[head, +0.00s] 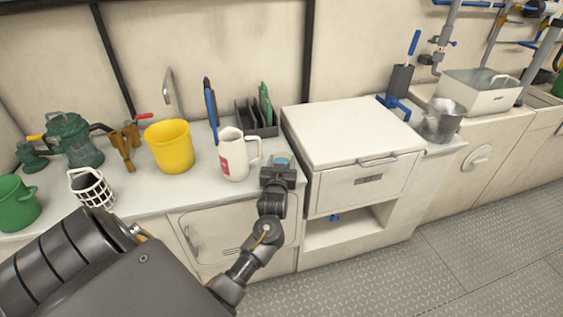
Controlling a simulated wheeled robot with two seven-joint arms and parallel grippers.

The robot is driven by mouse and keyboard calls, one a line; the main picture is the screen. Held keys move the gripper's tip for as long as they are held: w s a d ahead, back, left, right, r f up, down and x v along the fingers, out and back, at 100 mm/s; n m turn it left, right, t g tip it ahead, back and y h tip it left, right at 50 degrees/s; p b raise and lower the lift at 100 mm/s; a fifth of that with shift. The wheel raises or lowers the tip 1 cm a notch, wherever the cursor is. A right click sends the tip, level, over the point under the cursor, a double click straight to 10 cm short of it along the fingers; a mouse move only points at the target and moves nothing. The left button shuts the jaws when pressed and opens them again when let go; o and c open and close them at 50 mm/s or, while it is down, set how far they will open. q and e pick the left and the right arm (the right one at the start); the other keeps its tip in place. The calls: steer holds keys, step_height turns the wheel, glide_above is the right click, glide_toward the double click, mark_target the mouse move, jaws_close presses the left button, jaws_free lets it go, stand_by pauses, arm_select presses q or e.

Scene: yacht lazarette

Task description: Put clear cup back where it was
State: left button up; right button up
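My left gripper (279,173) reaches over the counter's front edge, just right of a white jug with a pink label. A small pale-blue, see-through rim (283,160) shows just beyond the gripper; it looks like the clear cup, mostly hidden by the gripper. The fingers are hidden behind the gripper body, so I cannot tell whether they are closed on the cup or whether it touches the counter. My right gripper is not in view.
The white jug (234,158) stands close to my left gripper. A yellow bucket (170,148) and a dark rack (258,122) stand on the counter (140,190). The raised white cabinet top (345,132) on the right is bare. A metal pitcher (440,122) stands farther right.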

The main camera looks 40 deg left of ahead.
arm_select(q)
steer(key=o, duration=0.5)
